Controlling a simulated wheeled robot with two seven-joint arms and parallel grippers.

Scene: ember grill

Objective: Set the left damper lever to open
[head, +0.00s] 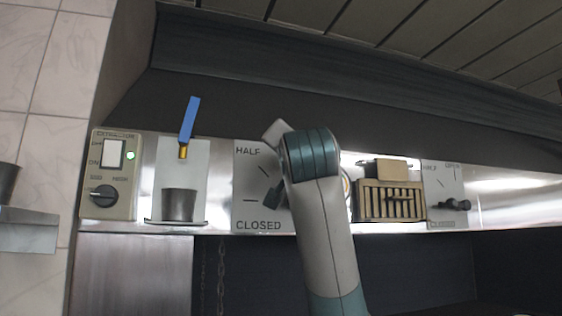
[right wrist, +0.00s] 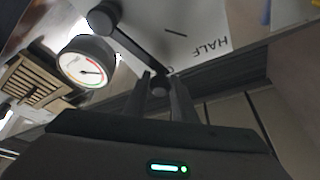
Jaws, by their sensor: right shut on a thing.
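The left damper plate (head: 257,215) is on the steel panel, with HALF and CLOSED legible; my right arm covers its right side. In the right wrist view the dark left damper lever (right wrist: 130,48) runs from its round hub to a knob. My right gripper (right wrist: 158,88) is shut on that knob. The lever points past the HALF mark, on the side away from CLOSED. The OPEN label is hidden in the head view, and so are the gripper's fingertips. My left gripper is in neither view.
A pressure-style dial gauge (right wrist: 86,66) is close beside the lever. A slatted wooden box (head: 390,203) and the right damper lever (head: 455,205) are farther right. An extractor switch box (head: 110,176), a blue tap handle (head: 189,119) and a dark cup (head: 179,204) are left.

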